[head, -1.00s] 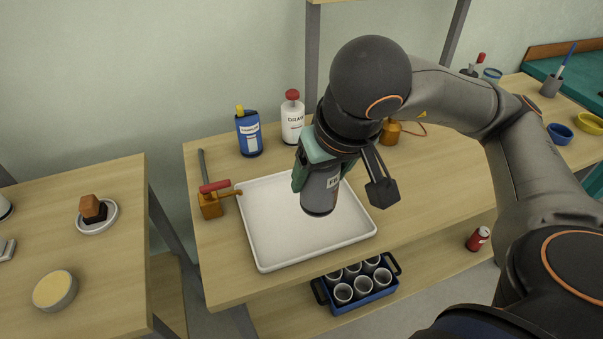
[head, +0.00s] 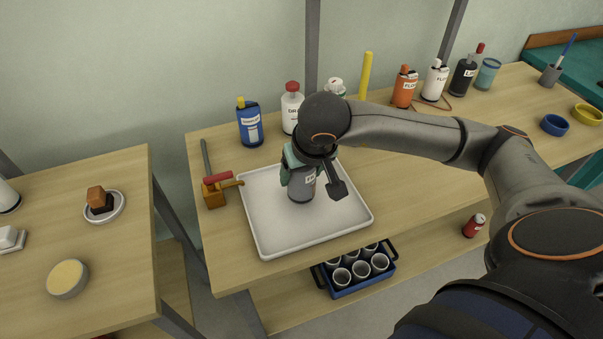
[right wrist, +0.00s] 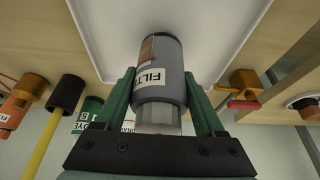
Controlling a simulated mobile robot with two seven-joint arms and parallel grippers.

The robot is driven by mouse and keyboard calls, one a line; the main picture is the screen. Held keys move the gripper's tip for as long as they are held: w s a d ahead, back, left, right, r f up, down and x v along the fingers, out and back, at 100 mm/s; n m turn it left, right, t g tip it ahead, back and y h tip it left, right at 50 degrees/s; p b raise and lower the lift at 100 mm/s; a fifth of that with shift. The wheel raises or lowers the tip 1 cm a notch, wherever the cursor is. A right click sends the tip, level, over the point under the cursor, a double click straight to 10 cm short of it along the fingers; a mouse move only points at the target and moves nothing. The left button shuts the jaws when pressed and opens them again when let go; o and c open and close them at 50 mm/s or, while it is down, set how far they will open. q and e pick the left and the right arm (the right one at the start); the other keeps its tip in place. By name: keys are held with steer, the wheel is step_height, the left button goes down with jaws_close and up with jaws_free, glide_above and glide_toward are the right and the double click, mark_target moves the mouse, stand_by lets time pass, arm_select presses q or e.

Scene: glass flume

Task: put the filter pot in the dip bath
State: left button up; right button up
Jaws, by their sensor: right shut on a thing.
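The filter pot (head: 301,191) is a grey cylinder with a white label, and it also shows in the right wrist view (right wrist: 162,57). My right gripper (head: 300,171), with green fingers, is shut around the pot's sides. It holds the pot roughly upright over the back middle of a shallow white tray (head: 275,228), the likely dip bath. The pot's base looks close to the tray floor; I cannot tell whether it touches. The tray lies on the wooden bench and looks empty otherwise. My left gripper is not in view.
A brass tap-like tool with a red handle (head: 217,178) stands at the tray's left edge. A blue container (head: 249,125) and a white red-capped bottle (head: 292,108) stand behind. A blue crate of cups (head: 361,275) sits on the shelf below. The bench right of the tray is clear.

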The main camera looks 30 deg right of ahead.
steer(key=shift+f, duration=0.4)
steer(key=shift+f+b, duration=0.3)
steer(key=shift+b, duration=0.05)
steer(key=o, duration=1.5)
steer(key=shift+r, duration=0.1)
steer(key=shift+r+p, duration=0.4)
steer(key=shift+r, duration=0.15)
steer(key=v, duration=1.1)
steer(key=shift+s+a+r+p, duration=0.1)
steer(key=shift+s+p, duration=0.2)
steer(key=shift+p, duration=0.05)
